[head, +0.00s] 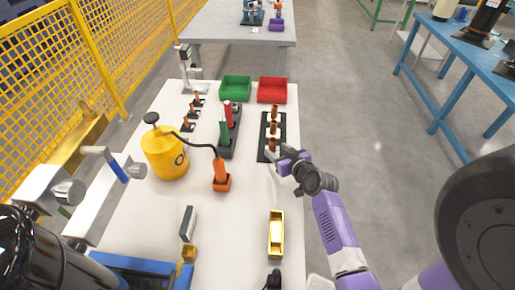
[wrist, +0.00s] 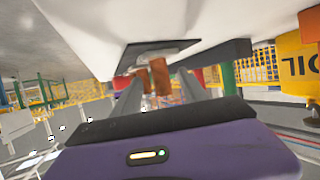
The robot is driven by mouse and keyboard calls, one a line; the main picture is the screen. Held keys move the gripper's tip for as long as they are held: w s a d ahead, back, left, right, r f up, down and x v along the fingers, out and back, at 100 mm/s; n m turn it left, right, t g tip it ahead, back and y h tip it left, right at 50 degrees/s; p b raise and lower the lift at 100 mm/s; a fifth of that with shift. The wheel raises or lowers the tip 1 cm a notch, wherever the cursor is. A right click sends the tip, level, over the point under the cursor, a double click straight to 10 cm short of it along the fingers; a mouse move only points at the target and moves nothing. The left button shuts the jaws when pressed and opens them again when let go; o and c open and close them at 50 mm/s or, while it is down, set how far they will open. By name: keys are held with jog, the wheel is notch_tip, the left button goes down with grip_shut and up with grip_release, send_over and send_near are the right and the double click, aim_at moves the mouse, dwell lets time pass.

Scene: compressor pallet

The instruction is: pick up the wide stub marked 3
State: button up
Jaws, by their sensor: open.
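Several copper-coloured stubs stand in a row on a black strip (head: 264,150) at the right of the white table. The number marks cannot be read, so I cannot tell which stub is marked 3. My gripper (head: 277,157) is at the near end of this row, low over the table. In the wrist view my gripper (wrist: 160,88) has its two grey fingers apart. A copper stub (wrist: 158,76) shows between the fingers, with more copper just behind it. I cannot tell whether the fingers touch it.
Smaller orange pieces (head: 190,124) stand on black bases at left. A black holder with a red and a green bottle-like piece (head: 224,131) stands between. Green (head: 235,88) and red (head: 272,90) bins are behind. A yellow tank (head: 165,152) and yellow tray (head: 276,235) stand nearer.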

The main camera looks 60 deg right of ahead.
jog(key=shift+r+p+x, duration=0.15)
jog(key=shift+x, duration=1.7)
jog(key=shift+r+p+x, duration=0.1)
jog(key=shift+p+x, duration=0.05)
jog(key=shift+x, duration=1.7)
jog(key=shift+w, duration=0.1)
grip_shut()
